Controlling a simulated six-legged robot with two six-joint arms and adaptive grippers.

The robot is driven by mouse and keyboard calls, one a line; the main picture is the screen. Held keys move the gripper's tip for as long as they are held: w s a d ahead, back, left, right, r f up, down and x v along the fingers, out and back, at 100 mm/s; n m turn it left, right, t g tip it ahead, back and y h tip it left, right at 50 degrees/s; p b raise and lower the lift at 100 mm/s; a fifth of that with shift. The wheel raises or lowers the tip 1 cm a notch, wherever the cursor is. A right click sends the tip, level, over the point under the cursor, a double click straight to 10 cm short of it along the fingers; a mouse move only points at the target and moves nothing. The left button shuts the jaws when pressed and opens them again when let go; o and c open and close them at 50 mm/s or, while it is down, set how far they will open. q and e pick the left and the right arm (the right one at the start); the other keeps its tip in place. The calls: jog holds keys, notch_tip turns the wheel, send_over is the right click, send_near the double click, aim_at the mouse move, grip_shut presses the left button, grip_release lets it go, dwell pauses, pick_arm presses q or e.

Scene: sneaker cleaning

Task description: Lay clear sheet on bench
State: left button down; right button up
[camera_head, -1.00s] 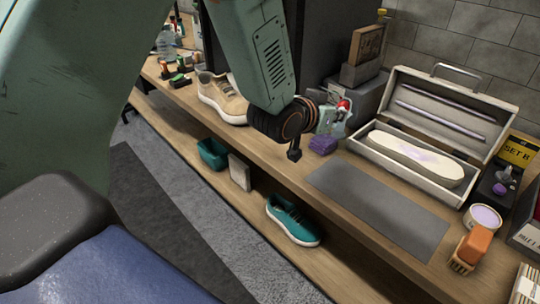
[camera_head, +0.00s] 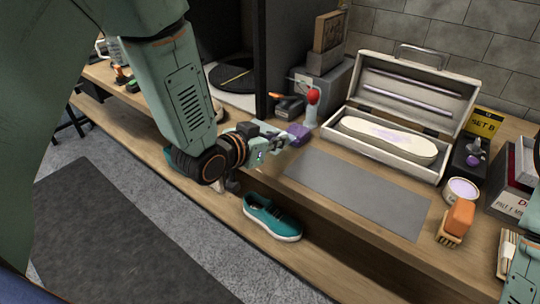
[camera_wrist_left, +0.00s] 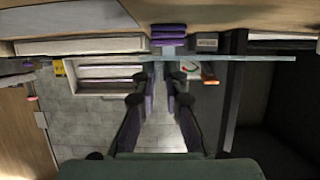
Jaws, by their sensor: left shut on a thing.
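My left gripper (camera_head: 280,143) is over the front edge of the wooden bench (camera_head: 340,222), near the grey mat (camera_head: 355,190). It also shows in the left wrist view (camera_wrist_left: 168,66), its purple fingers shut on the clear sheet (camera_wrist_left: 245,58). There the sheet is seen nearly edge-on, as a thin pale-blue strip across the fingertips. In the head view the sheet is too transparent to outline. My right gripper is not in view.
A purple block (camera_head: 298,131) and a red-topped bottle (camera_head: 312,105) stand just beyond my left gripper. An open white case (camera_head: 385,153) lies behind the mat. A tub (camera_head: 462,190) and orange brush (camera_head: 459,217) are at right. A teal sneaker (camera_head: 271,218) sits on the lower shelf.

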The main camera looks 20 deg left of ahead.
aim_at(275, 164)
pick_arm(q)
jog(key=shift+w+a+f, duration=0.1)
jog(key=shift+f, duration=0.3)
jog(key=f, duration=0.2)
jog(key=f+b, duration=0.1)
jog(key=shift+s+d+f, duration=0.1)
jog(key=shift+s+d, duration=0.1)
jog(key=shift+s, duration=0.1)
jog(key=shift+w+a+f, duration=0.2)
jog(key=shift+w, duration=0.05)
jog(key=shift+s+d, duration=0.1)
jog(key=shift+s, duration=0.15)
jog(key=c, duration=1.9)
grip_release()
jog(key=o, duration=0.5)
jog(key=shift+w+f, duration=0.15)
jog(key=shift+f, duration=0.05)
jog(key=shift+r, duration=0.1)
